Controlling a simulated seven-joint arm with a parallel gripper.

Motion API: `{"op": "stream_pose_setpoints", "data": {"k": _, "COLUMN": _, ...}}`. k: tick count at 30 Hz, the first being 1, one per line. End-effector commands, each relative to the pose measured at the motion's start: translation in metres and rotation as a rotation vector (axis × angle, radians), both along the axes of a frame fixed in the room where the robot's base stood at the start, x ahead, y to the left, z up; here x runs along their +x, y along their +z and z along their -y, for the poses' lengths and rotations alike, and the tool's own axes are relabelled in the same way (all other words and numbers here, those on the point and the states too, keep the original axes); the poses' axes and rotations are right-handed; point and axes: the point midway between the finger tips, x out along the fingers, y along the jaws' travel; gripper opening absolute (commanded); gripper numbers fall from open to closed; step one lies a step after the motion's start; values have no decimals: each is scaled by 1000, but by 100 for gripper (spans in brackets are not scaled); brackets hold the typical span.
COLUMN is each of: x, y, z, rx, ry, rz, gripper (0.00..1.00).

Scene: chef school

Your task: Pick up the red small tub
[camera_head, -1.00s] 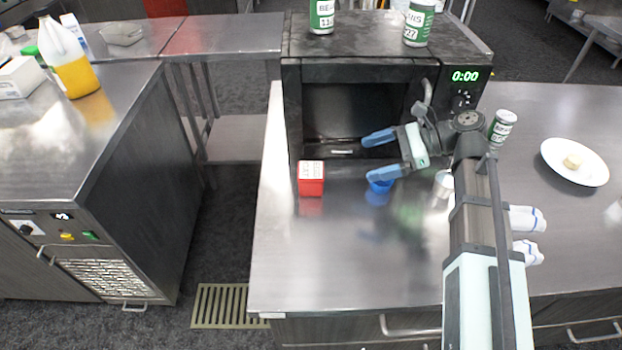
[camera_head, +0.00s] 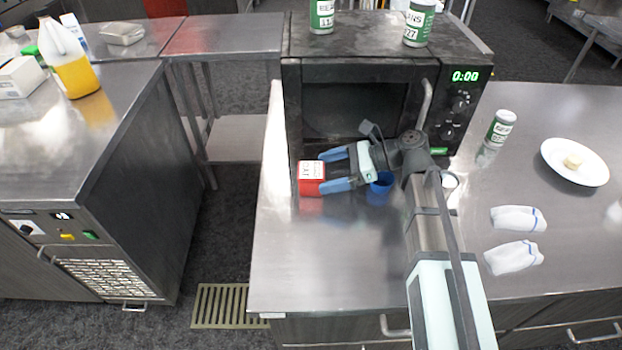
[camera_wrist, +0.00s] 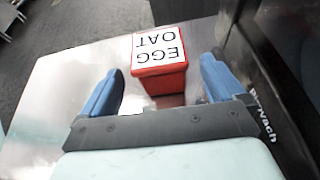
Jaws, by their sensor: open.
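The red small tub (camera_head: 311,178) stands upright on the steel counter in front of the microwave's left side, with a white label on top. In the wrist view the red tub (camera_wrist: 160,75) shows the label "EGG OAT" and sits just beyond and between the fingertips. My gripper (camera_head: 320,171) is open, with blue fingers pointing left at the tub. In the wrist view my gripper (camera_wrist: 161,70) has one finger on each side of the tub's near part, with gaps; I cannot tell any contact.
The black microwave (camera_head: 345,68) stands right behind, its side close to my right finger in the wrist view. A blue cup (camera_head: 381,184) is beneath my gripper. A green-white can (camera_head: 501,128), white plate (camera_head: 574,162) and folded cloths (camera_head: 514,257) are to the right. The front counter is clear.

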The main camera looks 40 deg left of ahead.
Motion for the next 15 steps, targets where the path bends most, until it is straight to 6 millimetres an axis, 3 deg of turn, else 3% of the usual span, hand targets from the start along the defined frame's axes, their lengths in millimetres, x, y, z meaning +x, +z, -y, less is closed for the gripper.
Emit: {"op": "stream_pose_setpoints", "data": {"k": 15, "x": -29, "y": -22, "z": -31, "rx": 0, "ry": 1, "rz": 0, "gripper": 96}}
